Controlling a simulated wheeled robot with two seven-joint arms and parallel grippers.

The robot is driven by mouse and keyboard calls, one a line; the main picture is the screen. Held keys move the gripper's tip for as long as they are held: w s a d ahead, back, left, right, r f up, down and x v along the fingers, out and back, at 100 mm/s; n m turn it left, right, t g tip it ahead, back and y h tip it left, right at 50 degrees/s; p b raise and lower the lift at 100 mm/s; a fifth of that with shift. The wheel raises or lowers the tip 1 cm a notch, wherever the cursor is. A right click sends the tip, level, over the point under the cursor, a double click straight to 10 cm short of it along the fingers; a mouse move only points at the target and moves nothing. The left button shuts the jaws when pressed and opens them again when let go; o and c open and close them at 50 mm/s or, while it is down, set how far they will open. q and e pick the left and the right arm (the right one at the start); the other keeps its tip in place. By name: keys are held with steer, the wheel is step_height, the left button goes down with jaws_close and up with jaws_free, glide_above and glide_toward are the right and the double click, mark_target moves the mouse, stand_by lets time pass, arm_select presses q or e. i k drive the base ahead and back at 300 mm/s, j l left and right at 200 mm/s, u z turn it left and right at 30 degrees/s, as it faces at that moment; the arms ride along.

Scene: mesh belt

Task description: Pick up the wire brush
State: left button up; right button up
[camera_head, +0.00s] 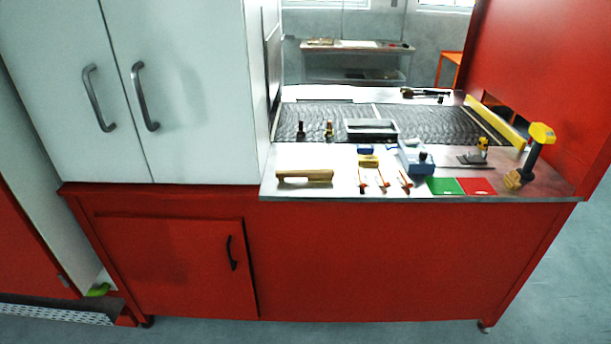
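A light wooden tool that looks like the wire brush (305,175) lies near the front left of the metal worktop (300,155). Its long side runs roughly along the front edge. Its bristles are too small to make out. Neither of my grippers shows in the head view.
Several orange-and-white tools (383,180), a blue-grey device (414,157), green (444,186) and red (477,186) squares and a yellow-black tool (530,157) stand to the right. A dark mesh belt (440,122) runs behind. A tall white cabinet (190,80) borders the worktop's left.

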mark_target(322, 174)
steer(key=i+l, duration=0.35)
steer(key=l, duration=0.15)
steer(key=i+l, duration=0.35)
steer(key=l, duration=0.15)
steer(key=j+u, duration=0.05)
